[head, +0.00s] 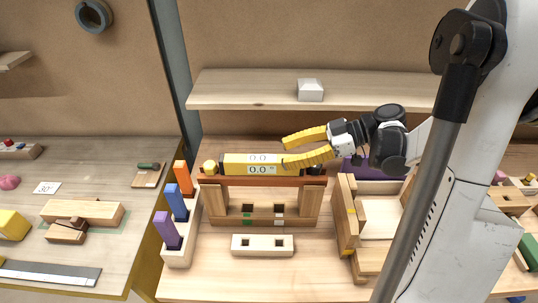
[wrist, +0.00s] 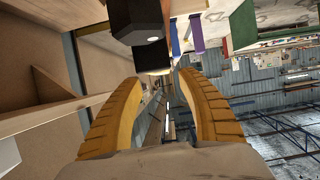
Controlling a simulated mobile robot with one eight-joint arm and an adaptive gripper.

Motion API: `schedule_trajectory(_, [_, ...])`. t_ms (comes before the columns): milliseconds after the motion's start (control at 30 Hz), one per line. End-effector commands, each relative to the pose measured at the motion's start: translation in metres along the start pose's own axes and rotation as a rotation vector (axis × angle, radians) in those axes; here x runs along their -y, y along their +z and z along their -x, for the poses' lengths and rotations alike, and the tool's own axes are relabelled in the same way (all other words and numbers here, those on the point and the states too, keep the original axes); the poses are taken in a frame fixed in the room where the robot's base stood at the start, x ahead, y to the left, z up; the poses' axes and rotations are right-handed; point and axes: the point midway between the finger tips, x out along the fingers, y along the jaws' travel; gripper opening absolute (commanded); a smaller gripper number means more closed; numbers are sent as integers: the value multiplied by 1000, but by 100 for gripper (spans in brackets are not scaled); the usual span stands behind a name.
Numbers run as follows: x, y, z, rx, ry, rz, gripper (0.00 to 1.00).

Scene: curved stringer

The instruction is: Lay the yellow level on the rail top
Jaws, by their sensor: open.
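The yellow level (head: 250,160) lies lengthwise along the reddish-brown rail top (head: 262,181), its "0.0" displays facing the head camera. It looks level and appears to rest on the rail, though any small gap is too fine to tell. My gripper (head: 286,153) is at the level's right part, with its yellow fingers spread. The lower finger overlaps the level's right end in the head view and hides part of it. In the wrist view my gripper (wrist: 157,85) has a clear gap between its fingers and holds nothing. Contact between finger and level cannot be told.
Wooden posts (head: 308,205) carry the rail. A holder with orange, blue and purple blocks (head: 177,203) stands left, and a pale slotted block (head: 262,245) lies in front. A wooden frame (head: 347,225) stands right. A shelf (head: 245,88) with a white block (head: 310,89) is behind.

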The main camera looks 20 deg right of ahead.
Motion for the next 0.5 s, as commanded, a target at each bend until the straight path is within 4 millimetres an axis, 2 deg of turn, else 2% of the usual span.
schedule_trajectory(33, [-1, -1, 13, 0, 4, -2, 46])
schedule_trajectory(200, [0, -1, 39, 0, 3, -1, 46])
schedule_trajectory(500, [0, 0, 49, 0, 0, 0, 46])
